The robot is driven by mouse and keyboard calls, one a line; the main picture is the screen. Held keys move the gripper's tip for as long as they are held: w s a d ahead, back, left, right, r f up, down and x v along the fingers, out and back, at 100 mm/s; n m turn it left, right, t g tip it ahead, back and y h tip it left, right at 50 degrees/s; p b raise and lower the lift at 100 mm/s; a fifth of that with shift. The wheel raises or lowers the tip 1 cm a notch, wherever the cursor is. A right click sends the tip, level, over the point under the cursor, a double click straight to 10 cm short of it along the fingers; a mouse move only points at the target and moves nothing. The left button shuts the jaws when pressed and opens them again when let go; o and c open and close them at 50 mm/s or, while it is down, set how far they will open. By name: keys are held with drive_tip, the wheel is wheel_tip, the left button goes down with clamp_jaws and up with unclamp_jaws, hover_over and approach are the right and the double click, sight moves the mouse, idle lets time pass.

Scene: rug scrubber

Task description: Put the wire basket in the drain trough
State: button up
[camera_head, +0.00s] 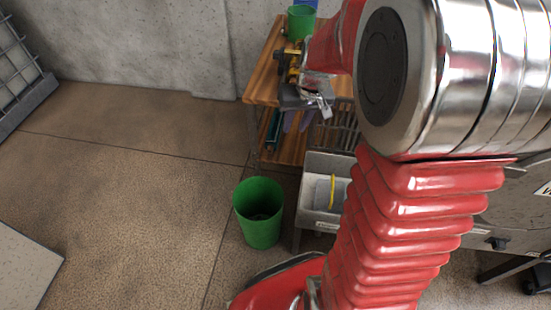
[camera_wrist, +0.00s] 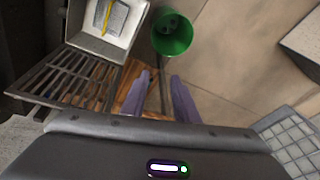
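The drain trough appears to be the pale grey open box (camera_head: 309,206) right of the green bin; its rim also shows in the wrist view (camera_wrist: 84,42). Inside it lies a light grey item with a yellow strip (camera_head: 332,192), also in the wrist view (camera_wrist: 118,18); it may be the wire basket, but I cannot make out wire mesh. My gripper (camera_wrist: 164,88) has its two purple fingers apart, with nothing between them. In the head view it is at the wooden bench, partly hidden by my arm.
A green bin (camera_head: 261,222) stands on the floor beside the trough; it also shows in the wrist view (camera_wrist: 172,40). A dark slatted rack (camera_wrist: 68,82) adjoins the trough. The wooden bench (camera_head: 262,75) bears a green container (camera_head: 301,24).

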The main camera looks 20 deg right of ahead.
drive_tip(key=s+a+r+n+t, duration=0.1)
drive_tip(key=s+a+r, duration=0.5)
drive_tip(key=s, duration=0.3)
drive_tip(key=s+a+r+n+t, duration=0.1)
drive_tip(key=s+a+r, duration=0.5)
drive_tip(key=s+a, duration=0.2)
drive_tip(key=shift+s+n+t, duration=0.3)
drive_tip(key=shift+s+n, duration=0.1)
drive_tip(key=shift+s, duration=0.2)
